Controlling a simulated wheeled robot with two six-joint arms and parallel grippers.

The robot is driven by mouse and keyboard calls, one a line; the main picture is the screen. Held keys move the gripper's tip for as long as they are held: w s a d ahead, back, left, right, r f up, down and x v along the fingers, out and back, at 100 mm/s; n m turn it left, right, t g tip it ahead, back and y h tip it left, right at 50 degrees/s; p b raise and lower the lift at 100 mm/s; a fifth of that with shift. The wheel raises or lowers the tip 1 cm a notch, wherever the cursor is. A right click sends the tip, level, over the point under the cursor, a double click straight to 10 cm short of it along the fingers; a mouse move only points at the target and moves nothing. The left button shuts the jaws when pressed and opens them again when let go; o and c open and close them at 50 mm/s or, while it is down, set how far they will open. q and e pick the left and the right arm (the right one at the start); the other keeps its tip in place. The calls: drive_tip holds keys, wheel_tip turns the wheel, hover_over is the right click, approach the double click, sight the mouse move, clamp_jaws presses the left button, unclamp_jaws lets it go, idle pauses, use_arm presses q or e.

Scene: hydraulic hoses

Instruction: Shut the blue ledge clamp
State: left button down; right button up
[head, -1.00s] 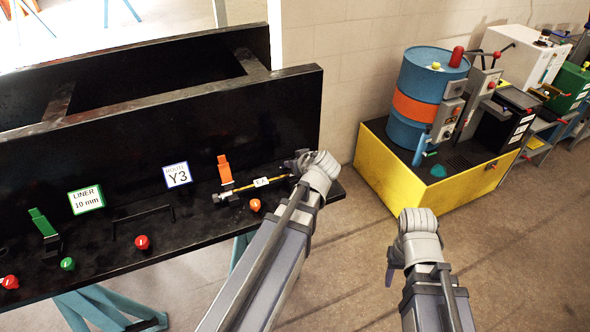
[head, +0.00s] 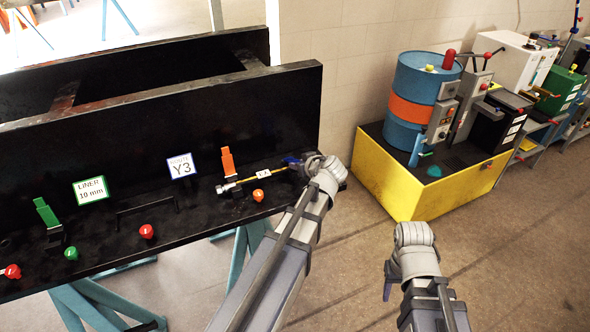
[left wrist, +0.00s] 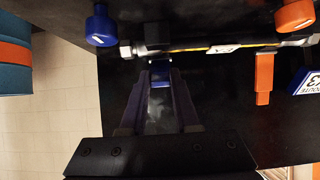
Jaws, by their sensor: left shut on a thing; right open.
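The blue ledge clamp (head: 291,161) is near the right end of the black ledge, mostly hidden behind my left gripper (head: 305,163) in the head view. In the left wrist view its blue lever (left wrist: 160,78) sits between the fingertips of my left gripper (left wrist: 160,72), which is shut on it. A hose (head: 255,175) with a yellow band and a white tag lies along the ledge, its metal end fitting beside the blue clamp. How far the clamp is closed is hidden. My right gripper (head: 389,282) is open and empty, off the ledge, over the floor.
An orange clamp (head: 228,161) and a green clamp (head: 46,212) stand with levers up. Orange (head: 258,196), red (head: 146,231) and green (head: 71,253) knobs line the ledge front; a blue knob (left wrist: 100,26) shows in the wrist view. A yellow plinth (head: 400,190) with a drum stands right.

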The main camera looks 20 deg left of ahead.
sight(296, 176)
use_arm(q)
drive_tip(key=shift+s+d+f+t+y+b, duration=0.2)
drive_tip(key=shift+f+b, duration=0.3)
drive_tip(key=shift+b, duration=0.2)
drive_tip(key=shift+s+d+f+t+y+b, duration=0.1)
drive_tip(key=shift+s+f+b, duration=0.05)
drive_tip(key=shift+f+b, duration=0.4)
drive_tip(key=shift+s+d+f+b, duration=0.1)
drive_tip(key=shift+s+f+b, duration=0.05)
drive_tip(key=shift+f+b, duration=0.7)
drive_tip(key=shift+s+d+f+b, duration=0.1)
drive_tip(key=shift+f+b, duration=0.55)
drive_tip(key=shift+b, duration=0.25)
drive_tip(key=shift+f, duration=0.1)
drive_tip(key=c, duration=0.7)
unclamp_jaws()
drive_tip(key=shift+w, duration=0.1)
drive_tip(key=shift+o, duration=0.3)
